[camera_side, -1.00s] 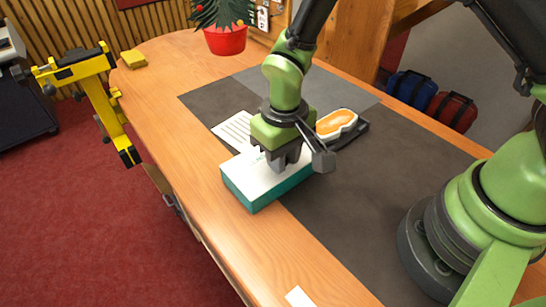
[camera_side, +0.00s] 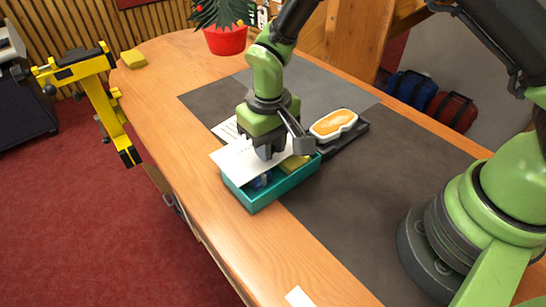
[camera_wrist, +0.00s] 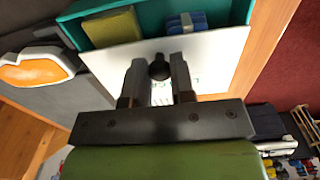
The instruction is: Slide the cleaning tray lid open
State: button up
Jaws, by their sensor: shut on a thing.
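The cleaning tray is a teal box (camera_side: 262,201) on the wooden bench, partly over the dark mat; it also shows in the wrist view (camera_wrist: 155,15). Its white lid (camera_side: 228,161) is slid partly off toward the back, leaving the near part open. Inside are a yellow block (camera_wrist: 112,28) and a blue item (camera_wrist: 186,22). My gripper (camera_side: 268,152) is above the lid. In the wrist view my gripper (camera_wrist: 160,75) is shut on a dark round knob (camera_wrist: 159,67) on the lid (camera_wrist: 215,58).
An orange-topped white dish (camera_side: 333,124) on a dark base stands right of the tray. A printed sheet (camera_side: 228,129) lies behind the lid. A potted plant (camera_side: 226,39) and a yellow block (camera_side: 134,59) stand farther back. The mat's front right is clear.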

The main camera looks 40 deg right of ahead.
jog(key=shift+w, duration=2.35)
jog(key=o, duration=0.4)
jog(key=shift+r, duration=5)
